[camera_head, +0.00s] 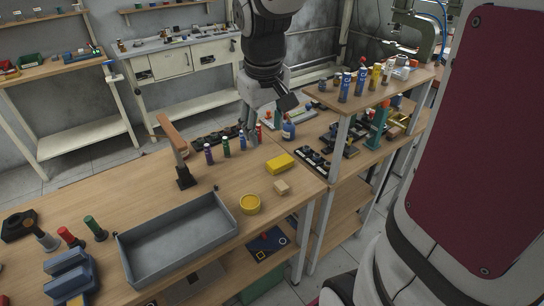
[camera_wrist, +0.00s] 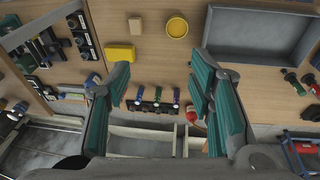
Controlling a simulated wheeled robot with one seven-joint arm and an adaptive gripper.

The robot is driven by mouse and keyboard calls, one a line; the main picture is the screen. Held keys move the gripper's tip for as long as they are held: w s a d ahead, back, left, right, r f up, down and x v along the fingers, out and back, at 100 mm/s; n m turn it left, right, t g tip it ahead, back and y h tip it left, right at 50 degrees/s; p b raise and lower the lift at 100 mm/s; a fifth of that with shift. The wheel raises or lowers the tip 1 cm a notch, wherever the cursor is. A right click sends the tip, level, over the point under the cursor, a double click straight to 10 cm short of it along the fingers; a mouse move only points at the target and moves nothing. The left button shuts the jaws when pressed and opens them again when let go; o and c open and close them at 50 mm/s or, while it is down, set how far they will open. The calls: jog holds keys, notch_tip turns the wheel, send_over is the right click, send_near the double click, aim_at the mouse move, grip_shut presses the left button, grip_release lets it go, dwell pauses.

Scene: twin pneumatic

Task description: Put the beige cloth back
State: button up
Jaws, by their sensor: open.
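A small beige folded piece (camera_head: 282,187), which looks like the beige cloth, lies on the wooden bench top near its front right corner. It also shows in the wrist view (camera_wrist: 135,26), at the top, left of the round yellow tin. My gripper (camera_head: 266,112) is above the back part of the bench, behind and higher than the cloth. In the wrist view its green-padded fingers (camera_wrist: 162,85) are spread wide with nothing between them.
A yellow block (camera_head: 280,163) and a round yellow tin (camera_head: 250,204) lie close to the cloth. A grey open tray (camera_head: 175,243) stands left, empty. Small bottles (camera_head: 227,147) and an upright brown-handled tool (camera_head: 173,140) stand behind. A raised shelf (camera_head: 385,88) with cans is at right.

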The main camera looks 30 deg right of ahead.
jog(key=s+a+r+t, duration=0.1)
jog(key=s+a+r, duration=0.1)
jog(key=s, duration=0.3)
jog(key=s+a+r+t+y, duration=0.1)
jog(key=s+a+r, duration=0.1)
jog(key=s, duration=0.3)
jog(key=s+a+r+t, duration=0.1)
jog(key=s+a+r, duration=0.1)
jog(key=s+a, duration=0.2)
jog(key=shift+s+a, duration=0.25)
jog(key=shift+s, duration=0.75)
